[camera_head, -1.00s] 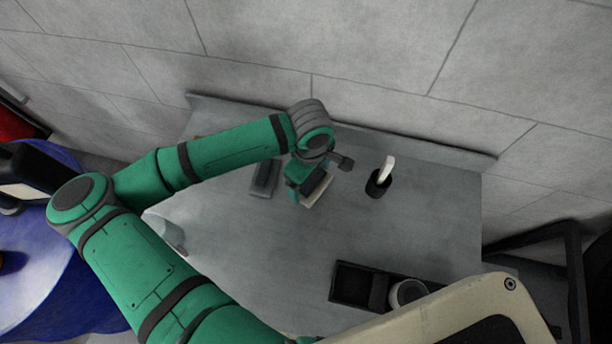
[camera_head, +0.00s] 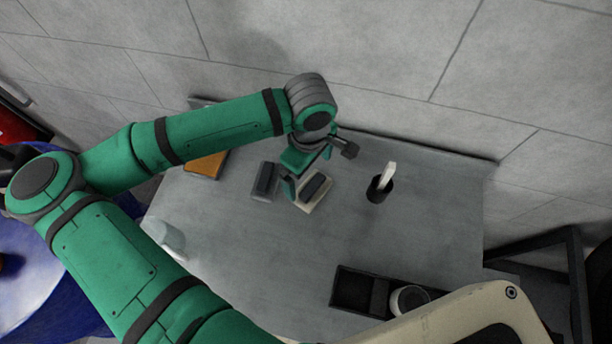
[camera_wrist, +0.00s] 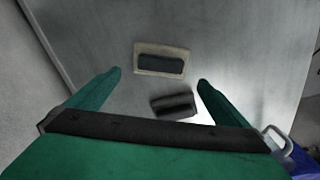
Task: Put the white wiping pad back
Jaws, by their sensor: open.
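The white wiping pad, a pale rectangular pad with a dark handle on top, lies flat on the grey table; its pale edge (camera_head: 318,204) shows in the head view and also in the wrist view (camera_wrist: 143,69). A similar grey pad with a dark handle (camera_head: 264,181) lies just left of it, apart from it; it also shows in the wrist view (camera_wrist: 176,105). My gripper (camera_head: 308,172) is open and empty, above and close to the white pad.
A dark cup (camera_head: 379,190) with a white-handled tool stands to the right. A black compartment tray (camera_head: 352,288) with a round pale container (camera_head: 408,299) is at the front right. An orange block (camera_head: 206,165) lies at the back left, a whitish bottle (camera_head: 170,236) at the left edge. The table's middle is clear.

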